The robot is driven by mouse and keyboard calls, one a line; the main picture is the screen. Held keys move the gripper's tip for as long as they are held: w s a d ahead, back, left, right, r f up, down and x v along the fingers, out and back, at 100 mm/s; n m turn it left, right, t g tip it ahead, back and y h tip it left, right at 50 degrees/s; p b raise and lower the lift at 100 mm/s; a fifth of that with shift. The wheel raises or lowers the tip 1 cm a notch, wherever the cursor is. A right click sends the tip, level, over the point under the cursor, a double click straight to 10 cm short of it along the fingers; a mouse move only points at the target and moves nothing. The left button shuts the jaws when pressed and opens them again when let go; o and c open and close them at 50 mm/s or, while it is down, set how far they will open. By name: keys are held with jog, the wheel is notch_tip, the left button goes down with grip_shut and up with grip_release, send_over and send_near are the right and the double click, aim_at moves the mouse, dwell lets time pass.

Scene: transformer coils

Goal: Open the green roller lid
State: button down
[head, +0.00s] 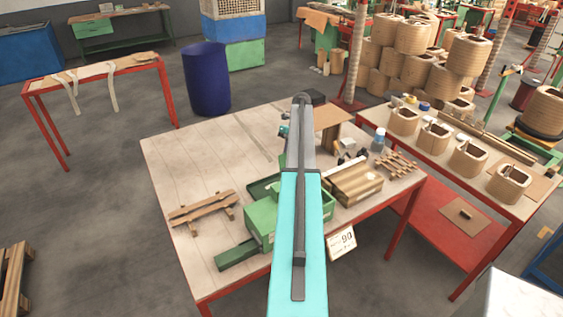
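A green metal box (262,222) sits near the front edge of the wooden-topped table, left of my cyan arm. A low dark green part (237,254) lies at its front left, and a darker green tray-like part (262,188) shows behind it. I cannot tell which green part is the roller lid or whether it is open; my arm hides the box's right side. My arm reaches forward over the table. Its far end is a dark joint above the table's back half, and my gripper's fingers do not show.
Wooden slats (203,208) lie on the table (180,165) left of the box. A tan roll-like block (354,184) and small wooden pieces (396,165) stand right of my arm. A paper sign (341,242) hangs at the front edge. The table's back left is clear.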

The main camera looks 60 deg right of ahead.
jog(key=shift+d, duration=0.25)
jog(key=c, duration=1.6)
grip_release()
